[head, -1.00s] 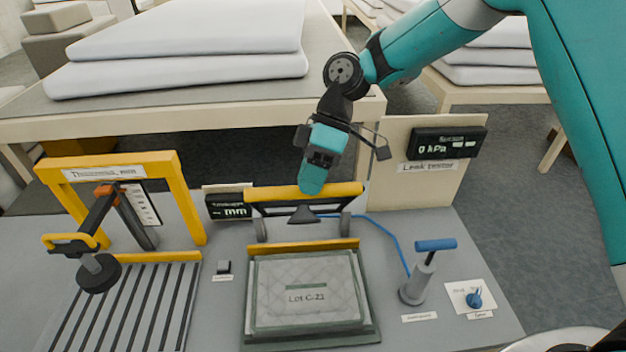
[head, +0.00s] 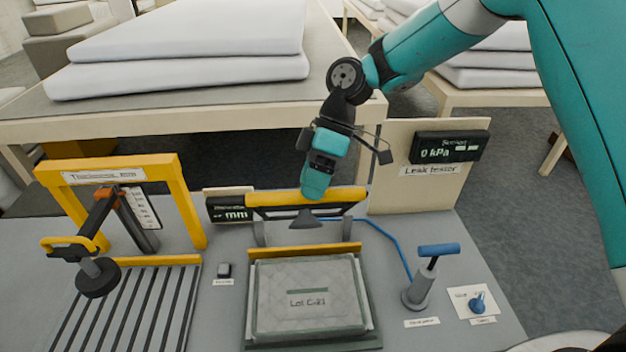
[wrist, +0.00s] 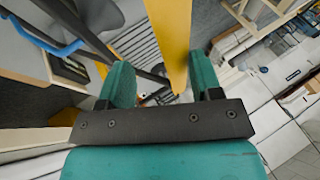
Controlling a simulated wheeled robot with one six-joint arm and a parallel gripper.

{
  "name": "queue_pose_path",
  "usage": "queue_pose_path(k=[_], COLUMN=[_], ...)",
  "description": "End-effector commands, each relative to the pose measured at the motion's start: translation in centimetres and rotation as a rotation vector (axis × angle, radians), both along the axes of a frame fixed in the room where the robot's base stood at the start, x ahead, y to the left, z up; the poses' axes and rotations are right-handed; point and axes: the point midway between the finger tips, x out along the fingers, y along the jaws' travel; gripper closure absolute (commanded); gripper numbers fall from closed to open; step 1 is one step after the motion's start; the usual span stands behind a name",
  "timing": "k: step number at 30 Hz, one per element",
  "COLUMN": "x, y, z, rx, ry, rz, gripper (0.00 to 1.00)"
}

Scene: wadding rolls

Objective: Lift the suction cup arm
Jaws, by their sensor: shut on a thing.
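The suction cup arm is a yellow crossbar (head: 340,196) on two grey side legs, with a dark cone-shaped cup (head: 307,219) hanging below its middle. It stands over the far edge of the grey quilted pad (head: 305,300) labelled as a lot. My gripper (head: 314,192) reaches down from above and is shut on the crossbar near its middle. In the wrist view the yellow crossbar (wrist: 168,40) runs between my two teal fingers (wrist: 167,85). The fingers hide part of the bar in the head view.
A yellow thickness gauge frame (head: 120,166) with a black disc foot stands at left. A leak tester panel (head: 400,200) reading 0 kPa stands at back right. A blue-handled hand pump (head: 424,280) with a blue hose and a blue valve (head: 478,303) are at right.

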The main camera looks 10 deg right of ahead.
Motion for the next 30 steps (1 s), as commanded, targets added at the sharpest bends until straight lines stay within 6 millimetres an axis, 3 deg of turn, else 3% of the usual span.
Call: queue_pose_path(k=[8, 14, 24, 30], x=[0.1, 1.1, 4.5, 6.0], y=[-0.1, -0.9, -4.3, -6.0], z=[-0.1, 1.6, 9.6, 13.2], rx=[-0.004, -0.001, 0.0, -0.001], ry=[0.0, -0.003, -0.003, -0.002], rz=[-0.004, -0.005, -0.001, 0.0], gripper=[0.49, 0.49, 0.49, 0.49])
